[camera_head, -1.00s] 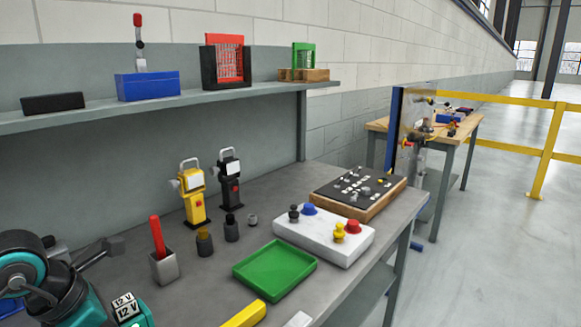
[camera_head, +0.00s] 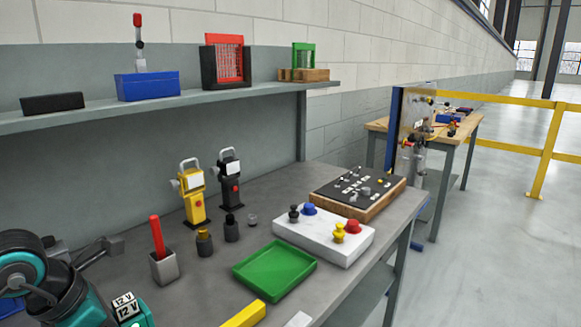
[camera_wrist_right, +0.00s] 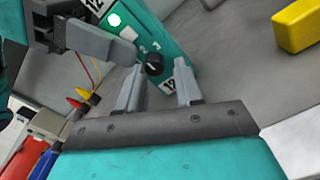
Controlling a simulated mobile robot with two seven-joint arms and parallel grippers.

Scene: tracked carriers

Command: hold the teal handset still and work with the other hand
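The teal handset (camera_wrist_right: 146,32) shows in the right wrist view with 12 V labels, a bright round lamp and a black knob (camera_wrist_right: 153,64). Its labelled end also shows at the bottom left of the head view (camera_head: 127,308). My left gripper (camera_wrist_right: 100,42) is shut on the handset; one grey finger lies across it, the other is hidden. My right gripper (camera_wrist_right: 160,80) is open, its two fingertips on either side of the knob in the picture. I cannot tell whether they touch it.
A green tray (camera_head: 275,270), a yellow block (camera_head: 243,315) and a white button box (camera_head: 325,237) sit on the grey bench. A grey cup (camera_head: 164,267) holds a red-handled tool. Red and yellow plugs with wires (camera_wrist_right: 80,97) are close left of my right gripper.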

